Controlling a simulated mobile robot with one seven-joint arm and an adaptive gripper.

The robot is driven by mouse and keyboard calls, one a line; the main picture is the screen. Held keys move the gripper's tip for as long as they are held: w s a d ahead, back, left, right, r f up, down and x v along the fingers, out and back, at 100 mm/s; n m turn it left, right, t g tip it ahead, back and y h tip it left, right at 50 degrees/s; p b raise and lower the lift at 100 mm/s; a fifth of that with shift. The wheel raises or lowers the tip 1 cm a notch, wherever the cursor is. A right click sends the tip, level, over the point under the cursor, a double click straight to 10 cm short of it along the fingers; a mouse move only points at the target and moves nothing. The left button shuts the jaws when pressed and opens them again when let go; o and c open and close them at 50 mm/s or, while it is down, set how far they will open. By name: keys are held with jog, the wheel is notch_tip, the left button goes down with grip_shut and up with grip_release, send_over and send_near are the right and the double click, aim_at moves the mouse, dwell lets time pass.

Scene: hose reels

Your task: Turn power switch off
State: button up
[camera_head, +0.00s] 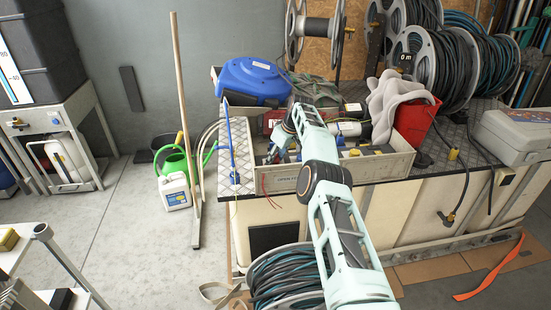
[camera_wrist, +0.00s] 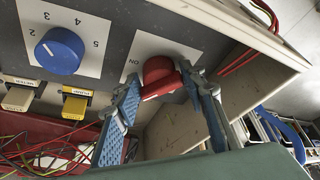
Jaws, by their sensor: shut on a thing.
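The red power switch (camera_wrist: 158,72) is a rotary knob with a white pointer line, set on a white plate marked "ON" in the wrist view. My gripper (camera_wrist: 162,84) has one blue-padded finger on each side of the knob's red handle and is shut on it. The pointer line lies at a slant; the lettering around the knob is partly hidden by the knob and fingers. In the head view my gripper (camera_head: 280,146) is small, down at the open bin on the workbench; the switch cannot be made out there.
A blue dial (camera_wrist: 60,50) with numbers sits left of the switch, above a yellow rocker switch (camera_wrist: 75,104) and a beige one (camera_wrist: 18,98). Loose coloured wires (camera_wrist: 50,155) lie below. The bin's wall (camera_head: 375,168) stands close around my gripper. A blue hose reel (camera_head: 252,80) is behind.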

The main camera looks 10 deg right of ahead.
dwell(0.4)
jog(key=o, duration=0.9)
jog(key=shift+s, duration=0.1)
jog(key=shift+m, duration=0.5)
jog(key=shift+h, duration=0.3)
